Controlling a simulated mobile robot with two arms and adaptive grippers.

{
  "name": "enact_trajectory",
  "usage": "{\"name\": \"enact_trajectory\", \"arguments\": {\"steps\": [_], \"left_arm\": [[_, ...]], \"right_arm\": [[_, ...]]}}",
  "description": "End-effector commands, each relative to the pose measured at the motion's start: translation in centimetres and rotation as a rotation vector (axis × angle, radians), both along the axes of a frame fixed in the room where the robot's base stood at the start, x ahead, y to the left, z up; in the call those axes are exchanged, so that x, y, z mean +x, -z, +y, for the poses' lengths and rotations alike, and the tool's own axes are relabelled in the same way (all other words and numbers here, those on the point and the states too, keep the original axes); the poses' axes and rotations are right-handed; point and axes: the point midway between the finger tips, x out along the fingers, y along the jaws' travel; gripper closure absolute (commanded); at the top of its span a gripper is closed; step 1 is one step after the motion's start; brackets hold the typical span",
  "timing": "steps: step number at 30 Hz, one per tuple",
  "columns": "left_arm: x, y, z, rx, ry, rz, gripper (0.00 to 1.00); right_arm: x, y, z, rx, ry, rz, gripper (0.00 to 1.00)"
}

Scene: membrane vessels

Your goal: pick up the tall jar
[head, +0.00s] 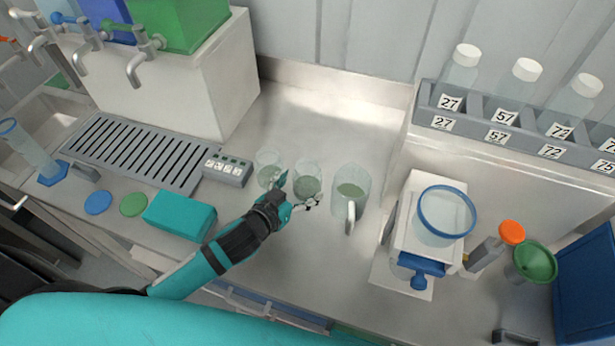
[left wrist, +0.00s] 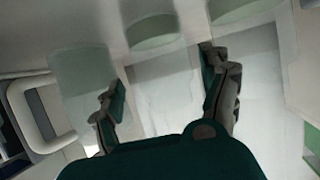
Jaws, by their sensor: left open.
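Three clear vessels with greenish contents stand in a row on the steel counter. The right one, a handled jar (head: 352,186), looks tallest; its handle faces the front. The middle vessel (head: 308,181) and left vessel (head: 268,166) have no visible handle. I cannot tell for certain which is the tall jar. My left gripper (head: 298,193) is open in front of the middle vessel, its fingers spread. In the left wrist view, the handled jar (left wrist: 82,70) is beside one finger of the gripper (left wrist: 162,75), and the middle vessel (left wrist: 152,30) lies beyond the opening. My right gripper is out of view.
A small grey button box (head: 227,170) and a teal block (head: 180,217) are left of the vessels. A white device with a blue-rimmed bowl (head: 432,238) stands to the right. Bottles sit in a raised rack (head: 490,125). The counter behind the vessels is clear.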

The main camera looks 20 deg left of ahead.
Motion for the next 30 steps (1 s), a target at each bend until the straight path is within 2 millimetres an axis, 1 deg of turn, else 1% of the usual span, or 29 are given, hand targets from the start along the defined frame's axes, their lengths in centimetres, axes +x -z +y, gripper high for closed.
{"name": "enact_trajectory", "arguments": {"steps": [1,2,5,9,13,17,21,22,23,30], "left_arm": [[0.2,0.1,-0.1,0.000,0.000,0.001,0.21],[0.4,0.2,-0.1,0.000,0.000,0.001,0.21],[1.3,0.5,-0.2,0.002,-0.001,0.001,0.21],[3.1,1.4,-0.5,0.001,0.000,0.000,0.21],[4.4,2.1,-0.9,0.001,0.000,0.000,0.21],[4.7,2.4,-1.0,0.001,0.001,0.001,0.21],[4.7,2.5,-1.0,0.001,0.001,0.001,0.21],[4.7,2.5,-1.0,0.001,0.001,0.001,0.22],[4.7,2.4,-1.0,0.001,0.001,0.001,0.26],[4.7,2.5,-1.0,0.001,0.001,0.001,0.58]], "right_arm": [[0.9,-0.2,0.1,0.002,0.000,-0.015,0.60],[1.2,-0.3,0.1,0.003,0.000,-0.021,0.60],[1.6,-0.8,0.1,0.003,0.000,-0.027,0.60],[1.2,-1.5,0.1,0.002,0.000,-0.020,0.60],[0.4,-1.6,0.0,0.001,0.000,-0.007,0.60],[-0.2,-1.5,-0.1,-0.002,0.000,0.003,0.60],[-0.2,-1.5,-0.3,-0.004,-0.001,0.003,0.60],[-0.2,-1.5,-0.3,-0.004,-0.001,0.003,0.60],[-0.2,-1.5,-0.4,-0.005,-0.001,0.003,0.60],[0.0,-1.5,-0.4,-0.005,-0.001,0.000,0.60]]}}
